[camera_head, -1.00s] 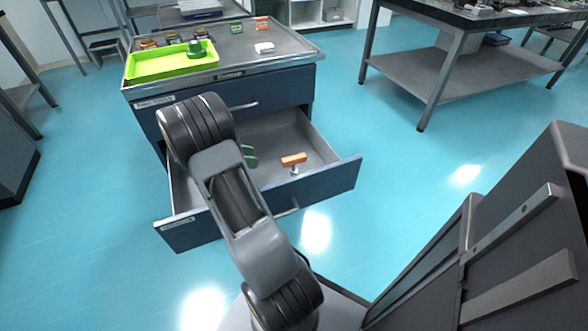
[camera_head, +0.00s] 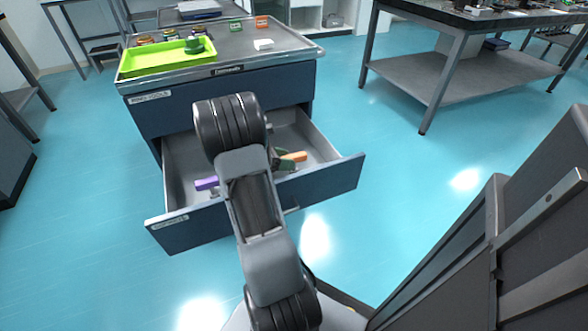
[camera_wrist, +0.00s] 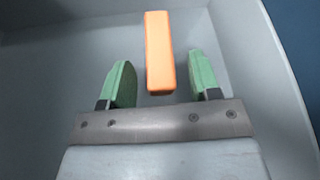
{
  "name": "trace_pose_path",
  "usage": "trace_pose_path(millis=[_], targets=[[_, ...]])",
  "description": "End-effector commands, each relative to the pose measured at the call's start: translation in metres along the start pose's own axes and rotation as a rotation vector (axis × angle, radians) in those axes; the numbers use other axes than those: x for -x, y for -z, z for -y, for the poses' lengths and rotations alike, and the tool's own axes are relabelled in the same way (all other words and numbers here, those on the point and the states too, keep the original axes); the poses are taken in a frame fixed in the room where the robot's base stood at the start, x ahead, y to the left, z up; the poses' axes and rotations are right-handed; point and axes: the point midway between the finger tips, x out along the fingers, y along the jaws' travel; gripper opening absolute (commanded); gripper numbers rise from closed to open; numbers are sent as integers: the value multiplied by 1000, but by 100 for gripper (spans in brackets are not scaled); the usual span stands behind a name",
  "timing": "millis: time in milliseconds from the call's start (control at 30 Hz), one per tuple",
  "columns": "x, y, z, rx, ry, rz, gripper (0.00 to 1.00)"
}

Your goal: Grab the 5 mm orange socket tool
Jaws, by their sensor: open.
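The orange socket tool (camera_head: 296,156) stands in the right part of the open drawer (camera_head: 340,178). Its orange handle also shows in the wrist view (camera_wrist: 158,45), with the near end between my two green fingers and the rest reaching beyond them. My gripper (camera_head: 283,160) is open, low over the drawer beside the orange handle, and partly hidden by my arm. In the wrist view, my gripper (camera_wrist: 160,66) has a gap on each side of the handle. The tool's lower part is hidden, and I cannot read its size.
A purple-handled tool (camera_head: 206,184) stands in the drawer's left part. Drawer walls and the front panel surround the gripper. A lime green tray (camera_head: 150,66) sits on the cabinet top (camera_head: 262,62). A table (camera_head: 440,82) stands at the back right, with clear floor between.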

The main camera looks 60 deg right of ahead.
Motion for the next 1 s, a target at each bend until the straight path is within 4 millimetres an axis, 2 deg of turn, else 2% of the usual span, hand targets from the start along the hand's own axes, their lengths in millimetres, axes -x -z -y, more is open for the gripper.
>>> trace_pose_path(millis=[100, 367, 900, 1000], targets=[[-7, 0, 0, -1, 1, -1, 57], [-7, 0, 0, -1, 0, 0, 56], [-7, 0, 0, -1, 0, 0, 4], [-7, -1, 0, -1, 0, 0, 0]])
